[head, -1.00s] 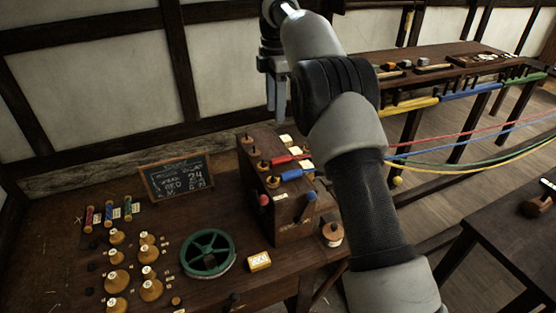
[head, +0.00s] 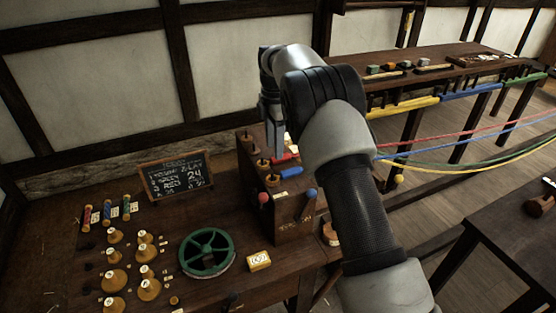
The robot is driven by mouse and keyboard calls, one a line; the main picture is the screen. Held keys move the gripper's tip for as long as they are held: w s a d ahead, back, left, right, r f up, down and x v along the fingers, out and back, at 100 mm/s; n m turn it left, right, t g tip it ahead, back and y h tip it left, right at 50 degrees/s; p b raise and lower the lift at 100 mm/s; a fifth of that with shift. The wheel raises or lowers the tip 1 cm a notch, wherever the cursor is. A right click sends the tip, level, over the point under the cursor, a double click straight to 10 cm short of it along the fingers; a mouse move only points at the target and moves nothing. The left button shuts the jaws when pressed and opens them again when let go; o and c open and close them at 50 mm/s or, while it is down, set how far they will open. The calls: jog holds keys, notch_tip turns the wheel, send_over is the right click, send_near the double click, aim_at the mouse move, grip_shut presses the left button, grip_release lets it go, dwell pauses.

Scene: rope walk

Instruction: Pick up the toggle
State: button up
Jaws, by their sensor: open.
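My gripper (head: 274,148) points down over the back of a dark wooden box (head: 291,225), its fingers apart with nothing seen between them. A red cylinder (head: 284,156) and a blue cylinder (head: 291,173) lie on the box's stepped top, beside small wooden pegs (head: 272,180). The red one is close to the fingertips and partly covered; I cannot tell whether they touch. A red-knobbed lever (head: 264,198) and a blue-knobbed lever (head: 310,194) are on the box's front. I cannot tell for sure which piece is the toggle.
A chalkboard (head: 176,177), a green wheel (head: 206,252), a yellow labelled block (head: 259,260), several turned wooden pieces (head: 115,280) and coloured spools (head: 107,213) occupy the bench. Coloured ropes (head: 470,150) hang at right below a back table (head: 430,58).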

notch_tip(320, 180, down, 4)
jog(key=shift+f, duration=0.1)
jog(key=c, duration=1)
notch_tip(320, 180, up, 10)
jog(key=shift+r+p, duration=0.2)
jog(key=shift+p, duration=0.35)
jog(key=shift+f, duration=0.1)
